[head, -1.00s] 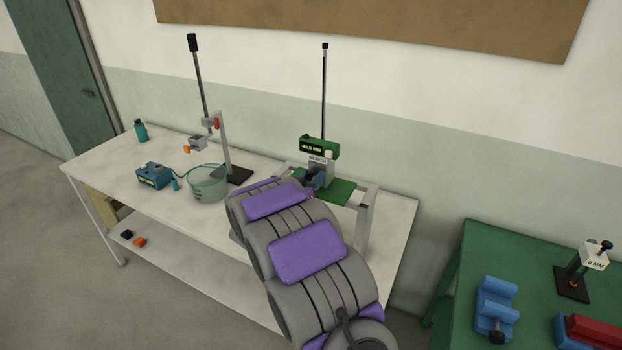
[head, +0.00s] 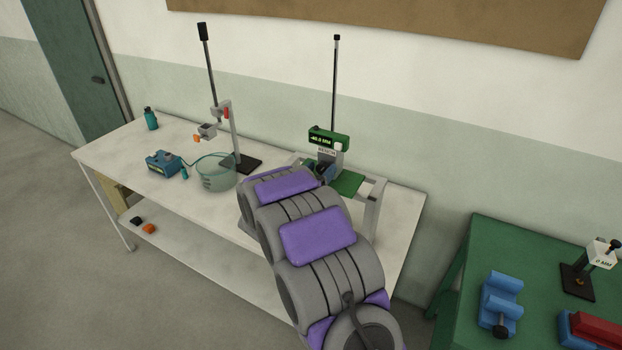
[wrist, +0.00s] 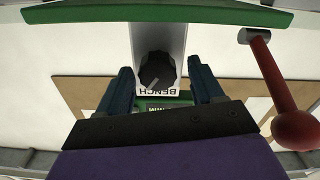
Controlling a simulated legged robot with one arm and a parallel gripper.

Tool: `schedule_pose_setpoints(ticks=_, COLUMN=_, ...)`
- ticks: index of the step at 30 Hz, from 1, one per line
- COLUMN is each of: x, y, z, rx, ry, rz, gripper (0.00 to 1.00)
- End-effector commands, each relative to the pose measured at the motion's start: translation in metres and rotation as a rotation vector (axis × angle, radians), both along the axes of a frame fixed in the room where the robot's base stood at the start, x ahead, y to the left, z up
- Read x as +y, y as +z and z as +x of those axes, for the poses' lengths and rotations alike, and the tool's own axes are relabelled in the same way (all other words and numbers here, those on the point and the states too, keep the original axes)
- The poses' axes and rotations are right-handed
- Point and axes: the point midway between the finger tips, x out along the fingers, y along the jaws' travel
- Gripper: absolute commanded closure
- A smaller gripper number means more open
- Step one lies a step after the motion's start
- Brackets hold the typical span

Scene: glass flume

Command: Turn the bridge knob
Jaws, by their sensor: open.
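The bridge knob (wrist: 157,70) is black, round and ridged with a pale pointer line, on a light grey block marked "BENCH", upside down in the wrist view. My gripper (wrist: 160,66) is open, one dark blue finger on each side of the knob, with gaps visible on both sides. I cannot tell how deep the fingers reach around it. In the head view my gripper (head: 322,172) is at the bridge (head: 328,138), which has a green display with a minus reading in MM. The knob is hidden there by my gripper and arm.
In the wrist view a red ball-ended lever (wrist: 292,128) is close right of my gripper. On the white bench (head: 120,160) stand a clear beaker (head: 216,180), a stand (head: 236,140), a blue meter (head: 163,163) and a bottle (head: 151,119). A green table (head: 455,300) is at right.

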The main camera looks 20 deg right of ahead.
Motion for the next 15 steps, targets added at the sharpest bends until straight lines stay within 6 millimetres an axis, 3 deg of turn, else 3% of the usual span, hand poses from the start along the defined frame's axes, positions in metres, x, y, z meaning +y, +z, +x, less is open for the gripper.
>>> schedule_pose_setpoints(ticks=5, x=0.018, y=0.001, z=-0.011, rx=0.001, ry=0.005, rz=-0.001, gripper=0.33)
schedule_pose_setpoints(ticks=15, x=0.071, y=0.000, z=-0.052, rx=0.003, ry=0.005, rz=0.002, gripper=0.33)
